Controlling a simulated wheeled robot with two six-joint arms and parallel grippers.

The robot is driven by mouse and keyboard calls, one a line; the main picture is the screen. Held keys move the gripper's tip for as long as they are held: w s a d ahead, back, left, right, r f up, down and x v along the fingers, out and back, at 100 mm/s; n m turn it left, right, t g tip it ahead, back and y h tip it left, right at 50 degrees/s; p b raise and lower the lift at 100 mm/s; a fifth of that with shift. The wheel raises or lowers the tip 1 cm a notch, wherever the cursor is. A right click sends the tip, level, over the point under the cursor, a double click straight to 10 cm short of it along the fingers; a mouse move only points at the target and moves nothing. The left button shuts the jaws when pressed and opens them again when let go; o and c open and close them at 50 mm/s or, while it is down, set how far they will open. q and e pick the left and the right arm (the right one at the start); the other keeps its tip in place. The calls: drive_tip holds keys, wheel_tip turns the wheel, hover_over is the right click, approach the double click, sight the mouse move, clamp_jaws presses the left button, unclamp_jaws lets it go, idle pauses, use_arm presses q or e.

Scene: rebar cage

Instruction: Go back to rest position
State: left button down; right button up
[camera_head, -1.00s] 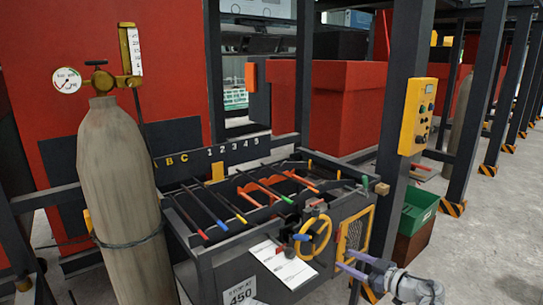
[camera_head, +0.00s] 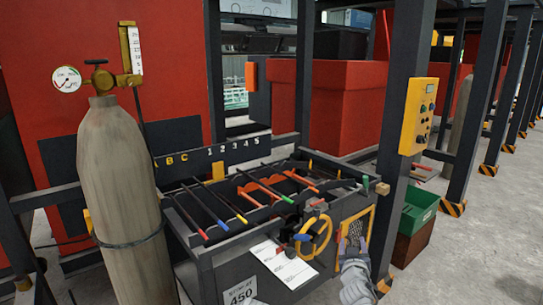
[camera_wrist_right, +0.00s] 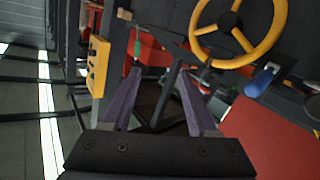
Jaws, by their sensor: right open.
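My right gripper (camera_head: 353,243) is in the lower right of the head view, in front of the yellow-framed mesh panel (camera_head: 372,222) of the dark rebar rig. It is small and partly hidden behind its own wrist. In the right wrist view its two purple fingers (camera_wrist_right: 160,90) stand apart with nothing between them. A yellow handwheel (camera_head: 314,238) is just left of the gripper in the head view. It also shows at the top of the right wrist view (camera_wrist_right: 238,30). My left gripper is not in view.
The rig (camera_head: 205,250) carries several rods with coloured ends. A grey gas cylinder (camera_head: 120,180) stands at left. A dark post with a yellow control box (camera_head: 419,115) rises behind my right arm. A green bin (camera_head: 418,212) is beyond it. Open floor lies at right.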

drive_tip(key=s+a+f+g, duration=0.4)
drive_tip(key=s+f, duration=0.1)
drive_tip(key=f, duration=0.2)
drive_tip(key=s+a+f+g, duration=0.4)
drive_tip(key=s+f+g, duration=0.1)
drive_tip(key=s+f, duration=0.15)
drive_tip(key=s+a+f+n+g+y, duration=0.1)
drive_tip(key=s+a+f+n+g, duration=0.15)
drive_tip(key=s+a+g, duration=0.35)
drive_tip(key=s+a+f+n+g+y, duration=0.1)
drive_tip(key=s+a+f, duration=0.25)
drive_tip(key=s, duration=0.55)
wheel_tip(320, 180, up, 13)
drive_tip(key=p, duration=1.2)
drive_tip(key=shift+s+a+f+y, duration=0.15)
drive_tip(key=shift+a+y, duration=0.15)
drive_tip(key=shift+a, duration=0.15)
